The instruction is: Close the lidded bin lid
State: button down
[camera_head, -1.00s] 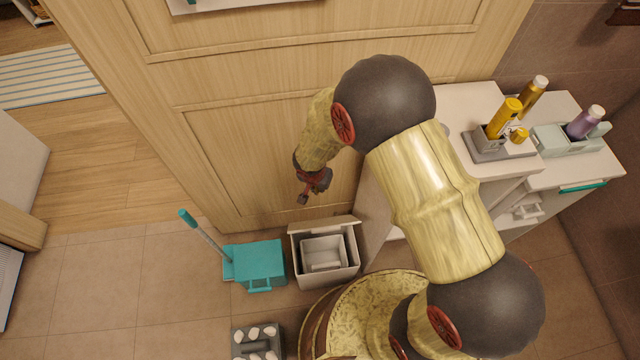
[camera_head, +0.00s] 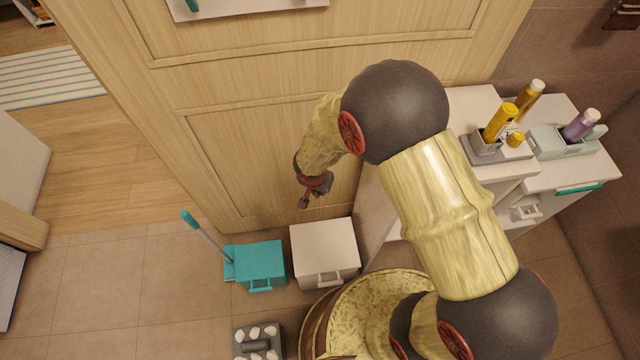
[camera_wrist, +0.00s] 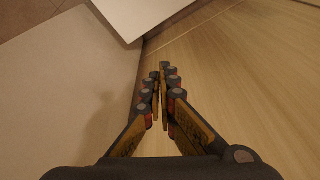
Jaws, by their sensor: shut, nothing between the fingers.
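The white lidded bin (camera_head: 324,253) stands on the floor against the wooden panel wall. Its lid lies flat across the top, so the inside is hidden, and a handle shows on its front. My gripper (camera_head: 304,203) is above and behind the bin, close to the panel, and looks apart from the lid. In the wrist view my gripper (camera_wrist: 161,75) has its fingers together with nothing between them. A white flat surface at the top of that view looks like the lid (camera_wrist: 140,15).
A grey holder with white rolls (camera_head: 257,342) is in front. A white cabinet (camera_head: 485,165) with bottles stands to the right. Tiled floor at the left is clear.

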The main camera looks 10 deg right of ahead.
jog(key=p+v, duration=0.2)
jog(key=v, duration=0.1)
jog(key=w+p+v, duration=0.1)
jog(key=v, duration=0.1)
jog(key=shift+d+r, duration=0.3)
dwell(0.4)
jog(key=s+d+n+g+h, duration=0.1)
jog(key=s+d+n, duration=0.2)
jog(key=s+n, duration=0.15)
jog(key=s+d+r+t, duration=0.1)
jog(key=s+r, duration=0.3)
jog(key=r, duration=0.9)
jog(key=s+d+r+n+t+y+p, duration=0.1)
jog(key=s+d+r, duration=0.3)
jog(key=r, duration=0.9)
jog(key=s+d+r+t+y+p, duration=0.1)
jog(key=s+r, duration=0.4)
jog(key=r, duration=0.9)
jog(key=shift+s+d+t, duration=0.4)
jog(key=shift+d+t, duration=0.2)
jog(key=shift+d, duration=0.55)
